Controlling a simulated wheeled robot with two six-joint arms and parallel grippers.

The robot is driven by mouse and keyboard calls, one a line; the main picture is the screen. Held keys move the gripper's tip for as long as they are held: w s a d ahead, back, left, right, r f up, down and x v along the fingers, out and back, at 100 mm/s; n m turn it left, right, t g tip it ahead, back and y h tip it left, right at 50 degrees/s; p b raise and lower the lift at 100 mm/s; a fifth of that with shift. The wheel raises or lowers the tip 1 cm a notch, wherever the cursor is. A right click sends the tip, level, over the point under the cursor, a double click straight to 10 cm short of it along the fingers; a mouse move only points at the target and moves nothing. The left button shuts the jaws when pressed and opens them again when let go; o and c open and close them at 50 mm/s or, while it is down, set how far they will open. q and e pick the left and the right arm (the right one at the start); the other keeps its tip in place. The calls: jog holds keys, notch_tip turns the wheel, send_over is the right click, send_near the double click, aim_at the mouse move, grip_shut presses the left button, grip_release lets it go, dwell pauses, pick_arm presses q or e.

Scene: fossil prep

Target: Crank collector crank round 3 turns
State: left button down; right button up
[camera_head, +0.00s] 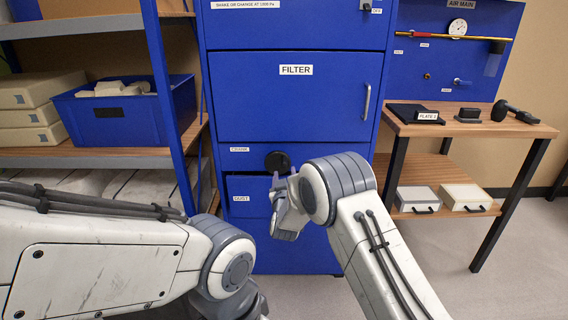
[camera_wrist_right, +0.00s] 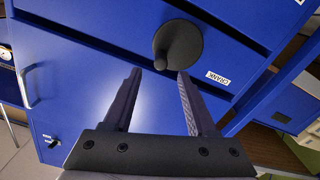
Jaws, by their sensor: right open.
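The collector crank (camera_head: 277,160) is a dark round disc on the blue collector cabinet's front, right of a CRANK label (camera_head: 239,150). In the right wrist view the crank (camera_wrist_right: 190,36) shows a stubby knob (camera_wrist_right: 176,60) standing out from its disc. My right gripper (camera_head: 281,183) is just below the crank in the head view.
The FILTER door (camera_head: 295,105) is above the crank, and a DUST drawer (camera_head: 242,188) is below it. A shelf with a blue bin (camera_head: 115,118) stands left. A wooden table (camera_head: 470,128) with tools stands right. Floor shows between cabinet and table.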

aim_at(284, 166)
jog(key=w, duration=0.7)
jog(key=shift+w+b, duration=0.3)
jog(key=shift+b, duration=0.1)
grip_shut()
